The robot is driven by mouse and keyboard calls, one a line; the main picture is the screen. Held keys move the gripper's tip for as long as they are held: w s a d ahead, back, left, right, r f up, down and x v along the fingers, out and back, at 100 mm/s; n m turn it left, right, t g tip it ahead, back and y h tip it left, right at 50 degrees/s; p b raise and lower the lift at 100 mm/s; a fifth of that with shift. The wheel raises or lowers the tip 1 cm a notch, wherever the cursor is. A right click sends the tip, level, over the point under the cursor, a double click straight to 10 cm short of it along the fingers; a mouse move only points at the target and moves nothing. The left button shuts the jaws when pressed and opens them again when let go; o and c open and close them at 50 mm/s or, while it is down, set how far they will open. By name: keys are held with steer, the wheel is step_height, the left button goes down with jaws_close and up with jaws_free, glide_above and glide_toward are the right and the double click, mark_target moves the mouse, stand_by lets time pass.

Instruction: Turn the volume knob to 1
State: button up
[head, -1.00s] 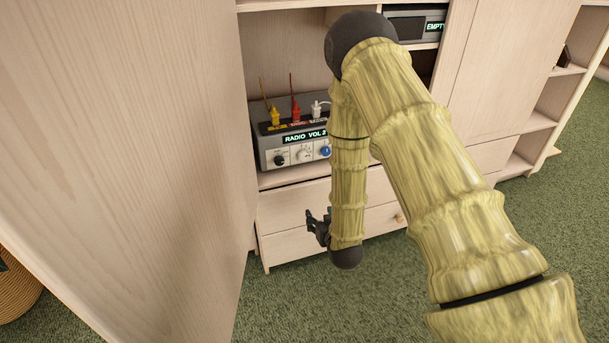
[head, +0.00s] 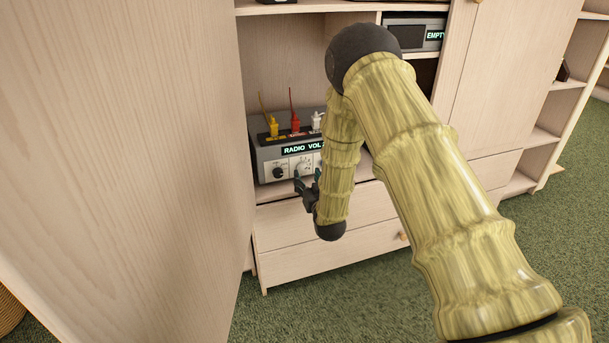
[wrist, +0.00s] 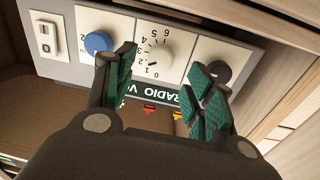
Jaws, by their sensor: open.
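The grey radio (head: 262,172) sits on the cabinet shelf; its display (head: 296,149) reads RADIO VOL, with the digit hidden by my arm. A white knob (wrist: 153,57) with a numbered scale is in the middle of the front panel, upside down in the wrist view. A blue knob (wrist: 98,42) and a black knob (wrist: 217,71) flank it. My gripper (wrist: 165,76) is open, its green-padded fingers before the panel, one on each side of the white knob and apparently apart from it. In the head view my gripper (head: 306,183) is just below the panel's front.
Yellow, red and white plugs (head: 295,124) stand on top of the radio. A large wooden panel (head: 130,150) rises close at the left. Drawers (head: 330,250) lie below the shelf. A device marked EMPTY (head: 420,33) sits on the upper right shelf. Green carpet is clear in front.

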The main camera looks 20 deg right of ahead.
mark_target(303, 170)
steer(key=shift+w, duration=1.95)
steer(key=c, duration=1)
steer(key=shift+n, duration=2.9)
steer(key=o, duration=1)
